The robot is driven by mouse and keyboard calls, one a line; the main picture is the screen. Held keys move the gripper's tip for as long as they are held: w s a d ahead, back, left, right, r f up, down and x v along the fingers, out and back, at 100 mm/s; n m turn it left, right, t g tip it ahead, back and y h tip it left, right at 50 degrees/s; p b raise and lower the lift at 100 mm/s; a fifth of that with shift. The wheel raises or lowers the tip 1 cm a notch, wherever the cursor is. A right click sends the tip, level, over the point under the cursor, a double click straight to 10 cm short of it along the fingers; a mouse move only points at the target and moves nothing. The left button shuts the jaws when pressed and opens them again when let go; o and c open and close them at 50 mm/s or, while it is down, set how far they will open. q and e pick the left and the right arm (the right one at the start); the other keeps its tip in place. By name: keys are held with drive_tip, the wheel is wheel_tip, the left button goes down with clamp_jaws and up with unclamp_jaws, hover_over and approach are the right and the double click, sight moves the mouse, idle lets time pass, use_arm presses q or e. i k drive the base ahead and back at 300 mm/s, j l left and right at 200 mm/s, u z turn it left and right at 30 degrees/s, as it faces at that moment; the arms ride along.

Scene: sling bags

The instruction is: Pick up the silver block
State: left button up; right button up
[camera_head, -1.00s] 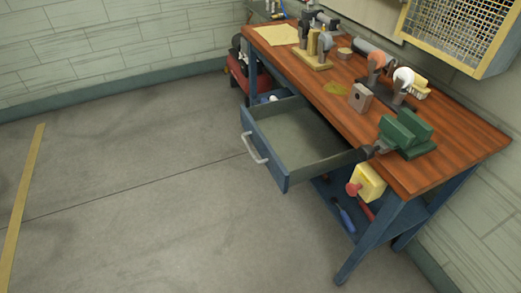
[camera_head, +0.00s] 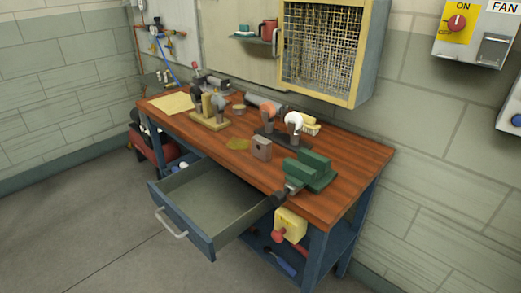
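The silver block (camera_head: 261,149), a small grey upright block with a dark hole in its face, stands on the wooden top of the workbench (camera_head: 345,163). It is near the front edge, to the left of the green vise (camera_head: 311,171). A yellowish flat patch (camera_head: 237,144) lies to its left. Neither of my grippers is in view.
The bench drawer (camera_head: 167,212) is pulled out and looks empty. A mesh-fronted cabinet (camera_head: 345,50) hangs above. The floor (camera_head: 105,245) in front left is clear.

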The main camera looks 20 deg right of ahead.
sight(262, 147)
drive_tip(key=i+j+z, duration=0.1)
drive_tip(key=z, duration=0.35)
drive_tip(key=j+z, duration=0.15)
drive_tip(key=z, duration=0.35)
drive_tip(key=i, duration=0.05)
